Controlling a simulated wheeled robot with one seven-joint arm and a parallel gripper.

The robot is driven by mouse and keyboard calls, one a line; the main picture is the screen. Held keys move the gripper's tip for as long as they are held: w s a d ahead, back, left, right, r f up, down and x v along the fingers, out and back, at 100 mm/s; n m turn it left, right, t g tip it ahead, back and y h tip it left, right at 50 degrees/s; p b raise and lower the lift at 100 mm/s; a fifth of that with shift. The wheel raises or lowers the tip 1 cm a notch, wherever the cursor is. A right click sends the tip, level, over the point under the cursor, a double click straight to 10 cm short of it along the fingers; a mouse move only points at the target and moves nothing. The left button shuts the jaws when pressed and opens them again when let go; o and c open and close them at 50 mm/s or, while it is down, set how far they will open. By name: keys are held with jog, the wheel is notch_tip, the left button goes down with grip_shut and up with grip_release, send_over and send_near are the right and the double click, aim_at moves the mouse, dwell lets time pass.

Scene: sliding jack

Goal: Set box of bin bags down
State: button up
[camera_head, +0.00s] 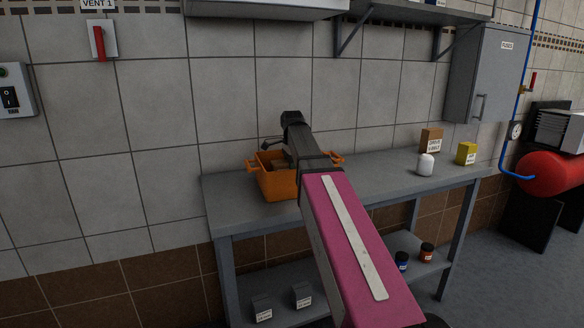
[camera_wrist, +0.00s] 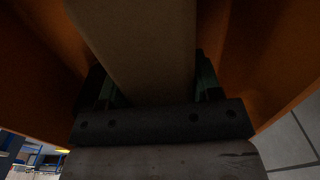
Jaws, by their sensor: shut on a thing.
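The box of bin bags appears as a plain tan box (camera_wrist: 135,45) in the wrist view, between the two fingers of my gripper (camera_wrist: 152,88). My gripper is shut on it. Orange walls (camera_wrist: 270,55) rise on both sides of the box in that view. In the head view, an orange crate (camera_head: 277,187) stands on the grey table, and my gripper reaches down into it, mostly hidden by my arm. A bit of brown box (camera_head: 281,164) shows inside the crate. Whether the box touches the crate floor cannot be told.
The grey table (camera_head: 375,172) has bare room right of the crate. A white bottle (camera_head: 425,166), a brown box (camera_head: 431,140) and a yellow box (camera_head: 466,153) stand at its right. A shelf (camera_head: 420,13) and a grey cabinet (camera_head: 488,75) hang above.

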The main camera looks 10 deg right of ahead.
jog(key=o, duration=1.2)
notch_tip(320, 180, up, 12)
jog(key=shift+r, duration=0.1)
